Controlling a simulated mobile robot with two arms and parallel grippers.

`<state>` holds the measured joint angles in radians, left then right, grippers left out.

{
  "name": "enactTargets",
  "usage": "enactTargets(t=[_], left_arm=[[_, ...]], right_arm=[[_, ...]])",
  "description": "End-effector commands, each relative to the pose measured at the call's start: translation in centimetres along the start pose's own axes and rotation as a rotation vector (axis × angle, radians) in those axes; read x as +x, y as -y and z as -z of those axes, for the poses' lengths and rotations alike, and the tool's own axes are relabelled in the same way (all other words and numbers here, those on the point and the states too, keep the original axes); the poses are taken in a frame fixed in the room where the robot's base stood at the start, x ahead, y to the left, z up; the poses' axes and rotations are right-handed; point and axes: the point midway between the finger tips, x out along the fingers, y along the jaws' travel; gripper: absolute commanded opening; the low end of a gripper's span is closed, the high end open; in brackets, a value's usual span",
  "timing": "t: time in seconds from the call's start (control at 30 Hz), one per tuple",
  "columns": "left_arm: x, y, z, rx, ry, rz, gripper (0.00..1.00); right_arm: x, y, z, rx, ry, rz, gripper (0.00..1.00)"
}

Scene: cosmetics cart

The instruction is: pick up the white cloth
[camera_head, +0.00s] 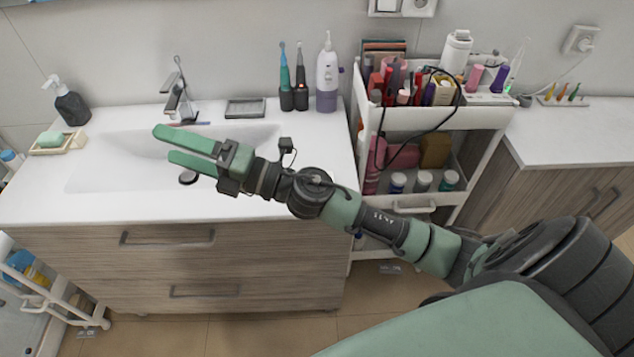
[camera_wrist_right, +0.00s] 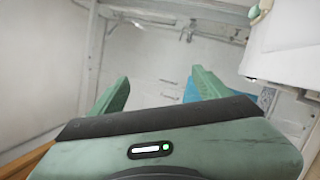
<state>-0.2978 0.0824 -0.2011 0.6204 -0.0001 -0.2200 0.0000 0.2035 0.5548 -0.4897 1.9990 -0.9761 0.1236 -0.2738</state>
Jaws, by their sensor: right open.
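I cannot make out a white cloth in either view. My right gripper (camera_head: 162,144) reaches in from the right over the white sink basin (camera_head: 95,176). Its two green fingers are apart and point left, with nothing between them. In the right wrist view the fingers of my right gripper (camera_wrist_right: 163,84) are also spread and empty. Beyond them are pale, partly washed-out surfaces. My left gripper is not in view.
The faucet (camera_head: 180,98) stands behind the basin. A soap dispenser (camera_head: 70,104) and a green soap on a dish (camera_head: 68,146) are at the counter's left. A loaded white cart (camera_head: 430,118) stands right of the counter. Another white rack (camera_head: 50,301) is at lower left.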

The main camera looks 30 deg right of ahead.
Motion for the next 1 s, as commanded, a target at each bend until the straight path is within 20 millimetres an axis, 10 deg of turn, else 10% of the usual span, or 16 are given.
enactTargets(t=[0.23,0.5,0.7,1.0], left_arm=[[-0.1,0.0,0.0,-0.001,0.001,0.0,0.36],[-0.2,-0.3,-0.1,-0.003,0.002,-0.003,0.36],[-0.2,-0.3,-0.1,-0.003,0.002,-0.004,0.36],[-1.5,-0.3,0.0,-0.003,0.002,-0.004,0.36]], right_arm=[[-3.6,7.3,3.9,-0.716,-0.784,0.149,0.76],[-17.8,14.9,-8.8,-1.051,-1.454,0.655,0.76],[-23.3,14.3,-14.2,-1.043,-1.629,0.865,0.76],[-24.4,16.6,-13.4,-1.036,-1.648,0.88,0.76]])
